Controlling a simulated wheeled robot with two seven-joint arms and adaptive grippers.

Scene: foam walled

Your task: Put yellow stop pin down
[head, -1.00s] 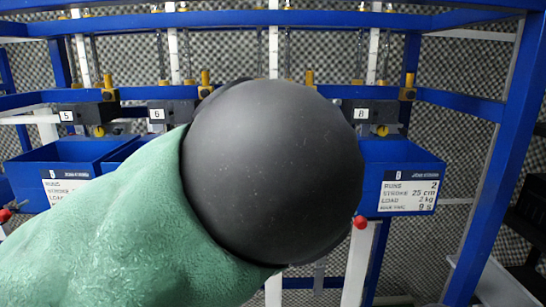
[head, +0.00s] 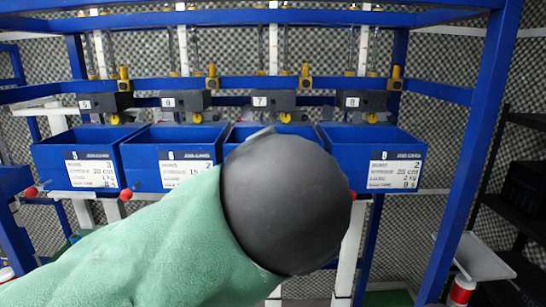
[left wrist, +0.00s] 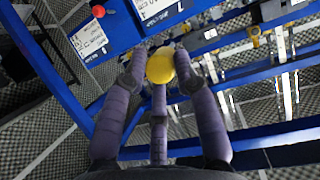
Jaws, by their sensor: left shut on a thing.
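My left gripper (left wrist: 160,50) is shut on a yellow stop pin (left wrist: 160,67), of which a round yellow head shows between the purple-grey fingers in the left wrist view. The rest of the pin is hidden. In the head view my left arm's dark round end covers the fingers and the pin, in front of the bin under station 7 (head: 262,101). Other yellow pins stand upright along the blue rail (head: 258,83), such as one near station 5 (head: 124,78) and one near station 8 (head: 396,78). My right gripper is in neither view.
A row of blue bins with white labels hangs under the numbered stations, including the one under station 8 (head: 345,160). Red knobs (head: 125,194) stick out below the bins. A blue post (head: 470,150) stands at the right. A grey tray (head: 480,258) and dark shelves (head: 520,200) are beyond it.

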